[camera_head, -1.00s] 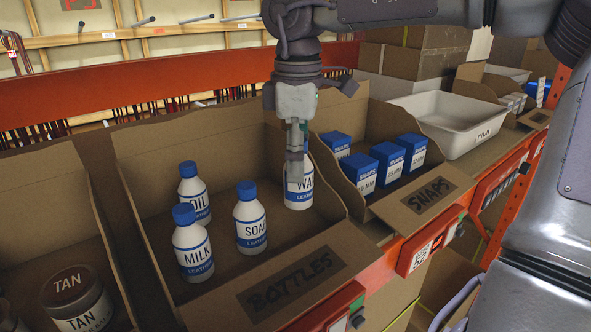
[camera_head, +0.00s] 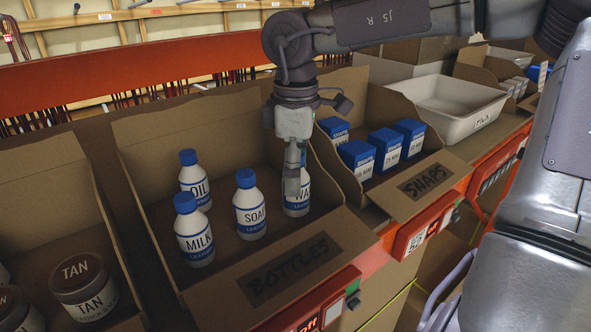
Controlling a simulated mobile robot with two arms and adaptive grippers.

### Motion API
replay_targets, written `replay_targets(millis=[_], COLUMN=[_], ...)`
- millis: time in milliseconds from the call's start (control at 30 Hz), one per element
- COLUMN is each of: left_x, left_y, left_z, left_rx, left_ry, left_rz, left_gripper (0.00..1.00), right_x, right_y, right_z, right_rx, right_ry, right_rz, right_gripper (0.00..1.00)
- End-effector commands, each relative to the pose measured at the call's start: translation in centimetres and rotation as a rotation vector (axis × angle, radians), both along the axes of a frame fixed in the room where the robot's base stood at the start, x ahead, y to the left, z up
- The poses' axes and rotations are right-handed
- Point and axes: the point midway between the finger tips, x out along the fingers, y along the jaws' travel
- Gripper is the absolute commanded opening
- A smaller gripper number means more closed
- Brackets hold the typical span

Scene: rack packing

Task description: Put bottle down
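The white bottle with a blue band and a label starting "WA" (camera_head: 299,207) is upright at the right side of the cardboard bottles bin (camera_head: 204,300). My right gripper (camera_head: 292,184) points down from above and is shut on this bottle. Its fingers hide the bottle's left part and most of its cap. The bottle's base is at or close to the bin floor; I cannot tell whether it touches. Blue-capped OIL (camera_head: 194,183), SOAP (camera_head: 249,210) and MILK (camera_head: 194,236) bottles stand to its left, apart from it. My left gripper is not in view.
The snaps bin (camera_head: 395,198) with several blue boxes (camera_head: 384,148) is just right, behind a cardboard wall. A white tub (camera_head: 487,122) is farther right. TAN jars (camera_head: 83,287) stand in the left bin. Bare floor lies behind the SOAP bottle.

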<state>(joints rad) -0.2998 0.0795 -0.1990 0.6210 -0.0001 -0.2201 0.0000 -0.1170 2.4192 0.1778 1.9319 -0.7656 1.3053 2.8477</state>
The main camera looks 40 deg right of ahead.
Motion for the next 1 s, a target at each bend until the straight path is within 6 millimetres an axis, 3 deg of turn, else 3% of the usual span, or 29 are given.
replay_targets(millis=[367,433,800,1000], left_x=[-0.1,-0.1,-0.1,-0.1], left_y=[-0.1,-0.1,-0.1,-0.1], left_z=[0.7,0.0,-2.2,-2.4], left_rx=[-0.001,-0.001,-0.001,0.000], left_ry=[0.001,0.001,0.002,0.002], left_rz=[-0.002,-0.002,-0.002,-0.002], left_gripper=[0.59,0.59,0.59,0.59], right_x=[0.0,0.1,0.1,0.0], right_y=[0.0,0.0,0.0,0.0], right_z=[0.5,1.0,8.7,11.5], right_rx=[0.001,-0.003,-0.003,0.001], right_ry=[0.001,-0.005,-0.005,-0.002], right_rz=[0.000,-0.002,-0.003,0.000], right_gripper=[0.73,0.73,0.73,0.73])
